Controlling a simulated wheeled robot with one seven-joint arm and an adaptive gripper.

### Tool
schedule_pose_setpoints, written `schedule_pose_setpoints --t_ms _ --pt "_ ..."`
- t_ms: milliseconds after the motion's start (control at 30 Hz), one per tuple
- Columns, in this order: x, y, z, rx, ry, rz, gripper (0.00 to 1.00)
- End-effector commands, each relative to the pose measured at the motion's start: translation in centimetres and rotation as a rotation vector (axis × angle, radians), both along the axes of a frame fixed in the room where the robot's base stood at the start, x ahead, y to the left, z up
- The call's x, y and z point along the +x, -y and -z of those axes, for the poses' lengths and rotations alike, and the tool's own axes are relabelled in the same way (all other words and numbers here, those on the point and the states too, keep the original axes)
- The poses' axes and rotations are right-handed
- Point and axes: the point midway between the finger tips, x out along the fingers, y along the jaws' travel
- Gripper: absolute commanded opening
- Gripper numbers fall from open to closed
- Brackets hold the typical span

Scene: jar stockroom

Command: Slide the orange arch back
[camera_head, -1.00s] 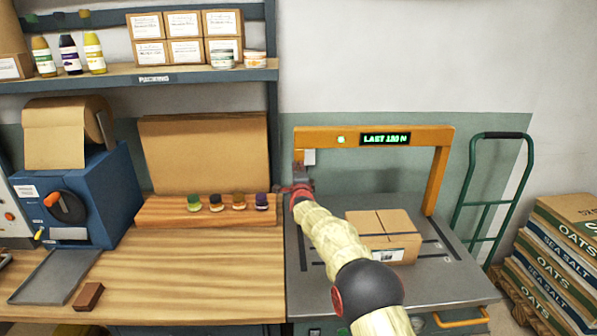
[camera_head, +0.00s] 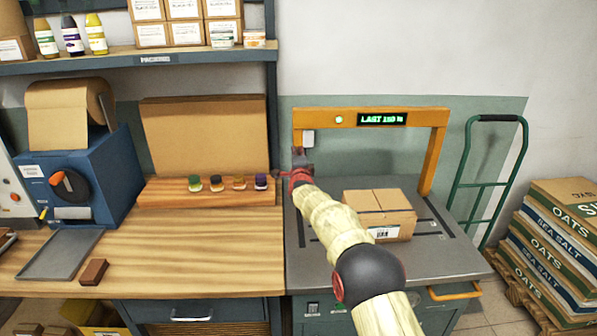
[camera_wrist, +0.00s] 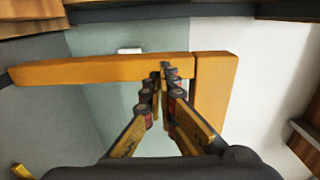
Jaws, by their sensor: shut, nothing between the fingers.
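The orange arch (camera_head: 371,118) stands over the grey-topped machine (camera_head: 330,245), its lit display reading "LAST" and a number. Its right post (camera_head: 432,165) is in plain view; my gripper and arm hide much of its left post. My gripper (camera_head: 300,158) is at the left post in the head view. In the wrist view the shut, empty fingertips of my gripper (camera_wrist: 164,68) lie before the arch's crossbar (camera_wrist: 90,69), close to a post (camera_wrist: 213,90). I cannot tell whether they touch it.
A cardboard box (camera_head: 380,213) sits on the machine top under the arch, right of my arm. A green hand truck (camera_head: 488,180) and stacked sacks (camera_head: 562,240) stand at right. A wooden rack of small jars (camera_head: 205,198) is at left.

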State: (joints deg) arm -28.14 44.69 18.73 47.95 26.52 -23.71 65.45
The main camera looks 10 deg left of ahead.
Motion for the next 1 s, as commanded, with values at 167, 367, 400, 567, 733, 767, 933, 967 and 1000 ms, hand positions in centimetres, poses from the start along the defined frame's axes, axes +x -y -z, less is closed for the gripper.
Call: schedule_pose_setpoints --t_ms 167,367,400,567,733,767,933,967,1000 --pt "-1.6 0.5 -0.1 -0.002 -0.003 0.000 0.00" --pt "-4.0 1.2 -0.3 -0.002 -0.003 -0.001 0.00" --pt "-4.5 1.4 -0.2 -0.003 -0.001 -0.001 0.00" --pt "-6.7 2.1 -0.2 -0.002 -0.003 -0.001 0.00" --pt "-8.4 2.6 -0.1 -0.001 -0.003 -0.001 0.00" --pt "-8.6 2.7 -0.1 -0.001 -0.003 -0.001 0.00" --pt "-9.3 2.9 0.0 -0.015 0.002 -0.001 0.00" --pt "-9.4 2.9 0.1 -0.031 0.005 -0.001 0.00" --pt "-9.4 2.8 0.5 -0.061 0.001 -0.006 0.00"
